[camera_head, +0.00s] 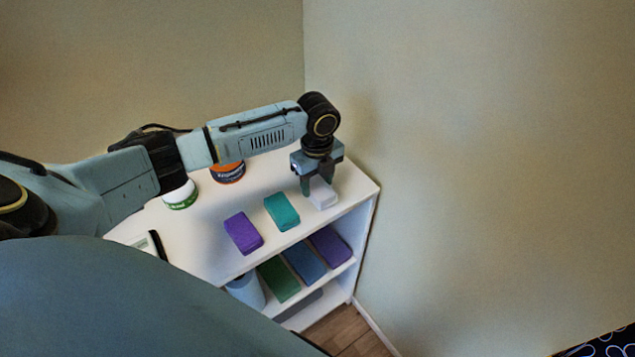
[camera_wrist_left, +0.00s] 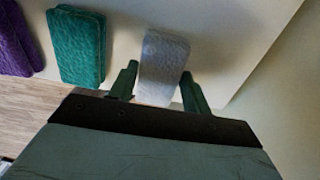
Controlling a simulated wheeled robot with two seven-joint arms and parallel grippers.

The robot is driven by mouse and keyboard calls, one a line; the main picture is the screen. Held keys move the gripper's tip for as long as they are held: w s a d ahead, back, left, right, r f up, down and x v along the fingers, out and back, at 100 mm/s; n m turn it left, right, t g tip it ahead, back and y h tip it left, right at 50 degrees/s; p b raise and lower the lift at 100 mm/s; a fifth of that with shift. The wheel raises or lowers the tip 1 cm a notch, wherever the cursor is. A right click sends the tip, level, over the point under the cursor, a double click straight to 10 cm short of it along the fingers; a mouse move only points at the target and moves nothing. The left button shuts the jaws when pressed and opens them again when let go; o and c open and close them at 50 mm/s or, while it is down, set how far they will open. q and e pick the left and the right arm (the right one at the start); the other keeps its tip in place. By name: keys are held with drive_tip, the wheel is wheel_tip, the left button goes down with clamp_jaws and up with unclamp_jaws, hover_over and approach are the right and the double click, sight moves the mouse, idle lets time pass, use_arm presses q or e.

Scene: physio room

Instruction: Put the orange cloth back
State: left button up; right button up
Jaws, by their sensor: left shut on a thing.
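No orange cloth shows in either view. My left gripper (camera_head: 320,186) is over the right end of the white shelf top, pointing down. It is shut on a light grey folded cloth (camera_head: 323,197), which is at the shelf top. In the left wrist view the grey cloth (camera_wrist_left: 162,62) sits between the two fingers of my left gripper (camera_wrist_left: 158,86). A teal folded cloth (camera_head: 282,212) and a purple one (camera_head: 243,234) lie in a row to its left on the shelf top. My right gripper is not in view.
The white shelf unit (camera_head: 205,255) stands in the corner against the walls. A tub with orange and dark bands (camera_head: 228,174) and a white-green tub (camera_head: 181,196) stand behind. Green (camera_head: 279,279), blue (camera_head: 305,261) and purple (camera_head: 330,245) folded cloths lie on the lower shelf.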

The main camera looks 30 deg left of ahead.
sight(318, 186)
use_arm(q)
drive_tip(key=shift+f, duration=0.25)
drive_tip(key=o, duration=0.9)
drive_tip(key=shift+f, duration=0.1)
drive_tip(key=shift+o, duration=0.2)
wheel_tip(318, 186, up, 12)
drive_tip(key=p, duration=0.1)
